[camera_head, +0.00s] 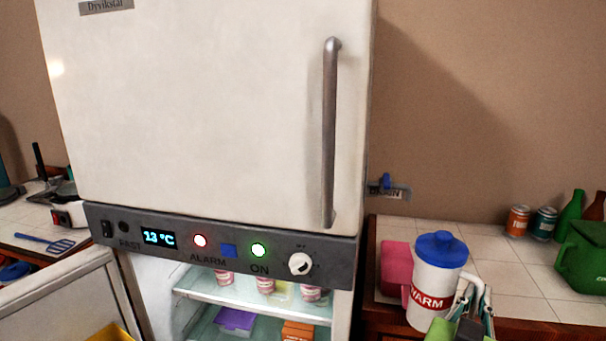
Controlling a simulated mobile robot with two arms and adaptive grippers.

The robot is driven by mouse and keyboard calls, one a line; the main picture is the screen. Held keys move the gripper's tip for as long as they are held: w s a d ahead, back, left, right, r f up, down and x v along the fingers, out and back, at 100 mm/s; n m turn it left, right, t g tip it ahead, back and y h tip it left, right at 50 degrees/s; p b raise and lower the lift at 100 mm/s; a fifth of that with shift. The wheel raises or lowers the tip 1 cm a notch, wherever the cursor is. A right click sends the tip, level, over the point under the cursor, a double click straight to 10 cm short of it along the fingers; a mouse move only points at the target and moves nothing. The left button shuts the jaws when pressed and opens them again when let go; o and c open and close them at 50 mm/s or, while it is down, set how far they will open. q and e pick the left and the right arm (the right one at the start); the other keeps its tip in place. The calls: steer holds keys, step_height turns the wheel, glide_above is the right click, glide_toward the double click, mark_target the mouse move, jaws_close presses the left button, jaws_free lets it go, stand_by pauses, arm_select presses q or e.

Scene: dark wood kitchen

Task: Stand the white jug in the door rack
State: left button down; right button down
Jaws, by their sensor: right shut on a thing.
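The white jug (429,285) has a blue lid and a red band reading "WARM". It is upright at the lower right, in front of the counter. My right gripper (474,298) is shut on its handle side, and the jug's bottom is partly hidden by the gripper. The fridge's lower compartment (240,308) is open and lit below the control panel. Its open door (62,303) seems to be the pale panel at the lower left. The door rack cannot be made out; a yellow thing (108,334) shows at the bottom edge there. My left gripper is not in view.
Pots and a purple box (235,320) stand on the fridge shelves. The upper door (210,110) is shut.

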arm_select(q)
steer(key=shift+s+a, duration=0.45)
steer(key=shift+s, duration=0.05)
arm_select(e)
steer(key=s+a+f+n+t+y, duration=0.3)
steer(key=s+a+f+n+y, duration=0.2)
steer(key=a+f+y, duration=0.5)
steer(key=shift+s+a+f+n+y, duration=0.2)
steer(key=shift+f+n+y, duration=0.15)
steer(key=shift+n, duration=0.75)
steer(key=shift+t, duration=0.3)
steer(key=shift+w, duration=0.1)
